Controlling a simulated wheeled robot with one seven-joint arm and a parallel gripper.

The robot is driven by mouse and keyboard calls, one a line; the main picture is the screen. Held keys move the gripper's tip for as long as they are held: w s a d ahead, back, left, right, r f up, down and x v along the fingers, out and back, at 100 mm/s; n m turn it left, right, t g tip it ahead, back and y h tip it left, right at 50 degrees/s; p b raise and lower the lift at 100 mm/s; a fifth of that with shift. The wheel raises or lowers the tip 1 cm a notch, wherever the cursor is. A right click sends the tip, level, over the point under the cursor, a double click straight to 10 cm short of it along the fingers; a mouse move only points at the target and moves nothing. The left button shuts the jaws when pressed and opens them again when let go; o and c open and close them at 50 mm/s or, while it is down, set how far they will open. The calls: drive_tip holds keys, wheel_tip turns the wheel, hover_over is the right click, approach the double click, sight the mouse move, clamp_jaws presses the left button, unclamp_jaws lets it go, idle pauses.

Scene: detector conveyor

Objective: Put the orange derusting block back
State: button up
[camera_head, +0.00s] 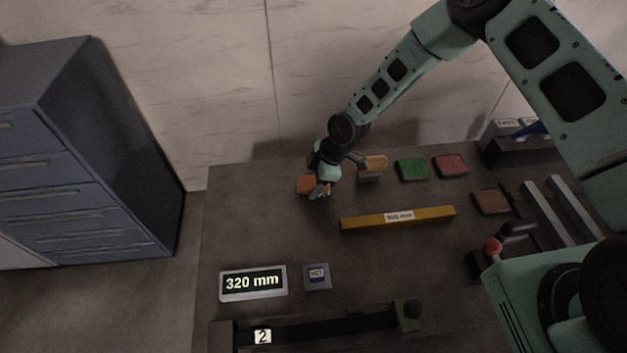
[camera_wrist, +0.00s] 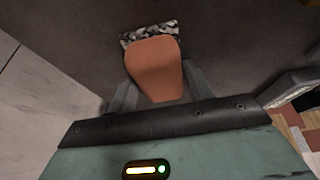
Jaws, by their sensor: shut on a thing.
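The orange derusting block (camera_head: 307,184) is at the left back of the workbench (camera_head: 275,230), partly hidden by my gripper (camera_head: 320,190). In the wrist view the orange block (camera_wrist: 155,66) fills the space between the two fingers of my gripper (camera_wrist: 158,84), which is shut on it. A speckled grey-white patch (camera_wrist: 150,32) shows at the block's far end. I cannot tell whether the block touches the bench.
A tan-orange piece (camera_head: 376,163) is close to the right of my gripper. Green (camera_head: 413,169) and red (camera_head: 450,165) pads lie further right. A yellow bar (camera_head: 398,218), a 320 mm display (camera_head: 253,283) and a small grey box (camera_head: 317,277) lie in front. Bare bench lies left.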

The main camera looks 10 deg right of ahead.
drive_tip(key=o, duration=0.9)
drive_tip(key=shift+o, duration=0.2)
drive_tip(key=shift+r+p, duration=0.25)
drive_tip(key=shift+p, duration=0.15)
drive_tip(key=shift+d+r+b, duration=0.2)
drive_tip(key=shift+b, duration=0.25)
drive_tip(key=b+v, duration=0.3)
drive_tip(key=v, duration=0.7)
drive_tip(key=shift+d+r, duration=0.1)
drive_tip(key=s+d+r+m+h, duration=0.1)
drive_tip(key=s+r+m, duration=0.2)
drive_tip(key=s+r, duration=0.3)
drive_tip(key=s+d+r+m+h, duration=0.1)
drive_tip(key=s+r+m, duration=0.2)
drive_tip(key=s+r, duration=0.4)
drive_tip(key=s+d+r+m+h, duration=0.1)
drive_tip(key=s+r+m, duration=0.3)
drive_tip(key=s, duration=1.1)
wheel_tip(320, 180, up, 3)
drive_tip(key=shift+s+f+h, duration=0.1)
drive_tip(key=shift+s+h, duration=0.25)
drive_tip(key=shift+h, duration=0.05)
